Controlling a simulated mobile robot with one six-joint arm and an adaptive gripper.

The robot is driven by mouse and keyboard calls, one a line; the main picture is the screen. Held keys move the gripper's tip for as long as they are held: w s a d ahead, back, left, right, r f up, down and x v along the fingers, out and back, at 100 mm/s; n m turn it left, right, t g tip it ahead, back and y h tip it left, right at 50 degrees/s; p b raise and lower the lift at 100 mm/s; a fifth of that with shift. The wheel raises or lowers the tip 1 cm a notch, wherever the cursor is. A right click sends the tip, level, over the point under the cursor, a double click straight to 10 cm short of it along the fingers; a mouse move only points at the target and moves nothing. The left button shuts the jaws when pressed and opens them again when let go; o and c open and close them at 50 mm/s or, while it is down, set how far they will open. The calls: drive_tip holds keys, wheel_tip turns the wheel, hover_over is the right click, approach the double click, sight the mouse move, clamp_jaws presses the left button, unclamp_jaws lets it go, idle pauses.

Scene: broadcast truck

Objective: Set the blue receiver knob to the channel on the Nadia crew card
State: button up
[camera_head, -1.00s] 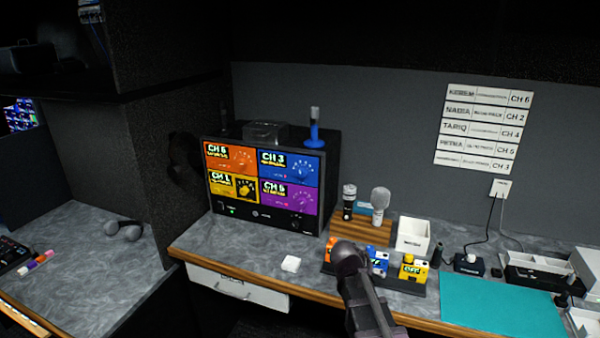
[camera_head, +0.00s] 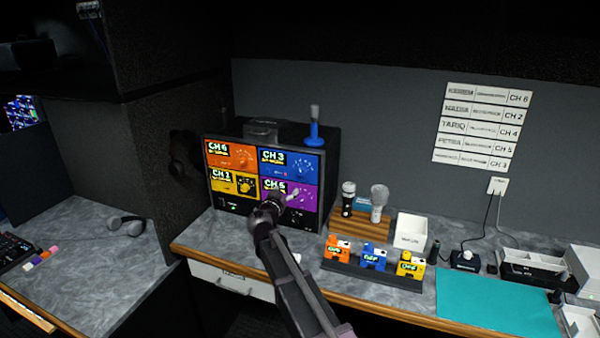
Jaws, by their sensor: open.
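The receiver rack (camera_head: 229,214) stands on the desk with four coloured panels. Its blue panel (camera_head: 283,170) at upper right reads CH 3, with a round knob (camera_head: 300,170) on its right side. The crew cards (camera_head: 484,128) hang on the back wall; the Nadia card (camera_head: 475,112), second from the top, reads CH 2. My gripper (camera_head: 288,196) is open and in front of the purple panel (camera_head: 305,194), below the blue knob. In this view it overlaps the purple panel; I cannot tell whether it touches it.
Orange, blue and yellow packs sit in a dark holder (camera_head: 350,276) at the desk front. A blue-based microphone (camera_head: 314,131) stands on the rack. A teal mat (camera_head: 495,303) lies at right.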

sight(300, 172)
drive_tip(key=shift+w, duration=0.15)
drive_tip(key=x, duration=1.3)
drive_tip(key=shift+w+d, duration=0.15)
drive_tip(key=shift+w, duration=0.05)
clamp_jaws()
idle(0.4)
